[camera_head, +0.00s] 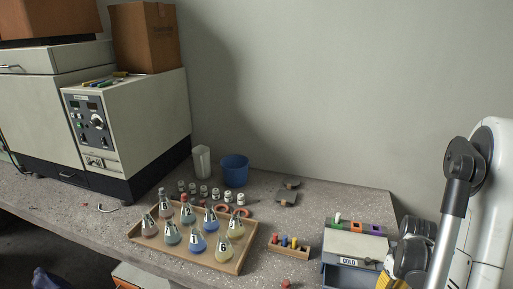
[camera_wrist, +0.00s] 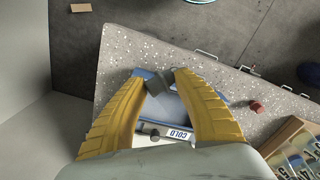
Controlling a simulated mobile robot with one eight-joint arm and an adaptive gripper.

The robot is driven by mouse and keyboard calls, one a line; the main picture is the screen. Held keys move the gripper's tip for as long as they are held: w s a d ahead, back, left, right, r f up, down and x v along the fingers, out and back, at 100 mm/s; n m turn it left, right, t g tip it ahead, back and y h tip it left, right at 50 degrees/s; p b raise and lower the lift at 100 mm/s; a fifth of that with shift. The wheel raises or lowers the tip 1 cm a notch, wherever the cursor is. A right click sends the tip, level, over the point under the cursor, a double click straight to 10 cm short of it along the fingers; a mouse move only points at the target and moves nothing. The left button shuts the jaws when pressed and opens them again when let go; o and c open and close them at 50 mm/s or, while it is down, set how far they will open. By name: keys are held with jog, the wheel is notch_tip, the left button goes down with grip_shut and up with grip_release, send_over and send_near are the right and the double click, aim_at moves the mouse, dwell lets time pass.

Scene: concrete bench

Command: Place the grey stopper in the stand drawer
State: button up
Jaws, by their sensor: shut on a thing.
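My gripper (camera_wrist: 161,77) is shut on the grey stopper (camera_wrist: 155,84), a small dark block between the tips of its yellow fingers. In the wrist view the stopper is over the blue stand drawer (camera_wrist: 164,108); its height above the drawer is hard to tell. The drawer is pulled out of the stand, which bears a COLD label (camera_wrist: 180,134). In the head view the stand (camera_head: 353,247) is at the lower right, with the blue drawer (camera_head: 343,275) below its label. Only a yellow part of my gripper (camera_head: 391,283) shows there, and the stopper is hidden.
A red stopper (camera_wrist: 256,106) lies on the bench beside the drawer. A wooden tray of flasks (camera_head: 237,263), a small rack of coloured stoppers (camera_head: 288,250) and a blue cup (camera_head: 235,170) stand to the left. The bench edge is close to the drawer.

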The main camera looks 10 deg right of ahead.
jog(key=w+a+r, duration=0.2)
jog(key=w+a, duration=0.2)
jog(key=a, duration=0.6)
jog(key=w+a+r, duration=0.2)
jog(key=w+a, duration=0.2)
jog(key=a, duration=0.6)
jog(key=w+a+r, duration=0.3)
jog(key=w+a, duration=0.1)
jog(key=a, duration=0.6)
jog(key=shift+w+a, duration=0.3)
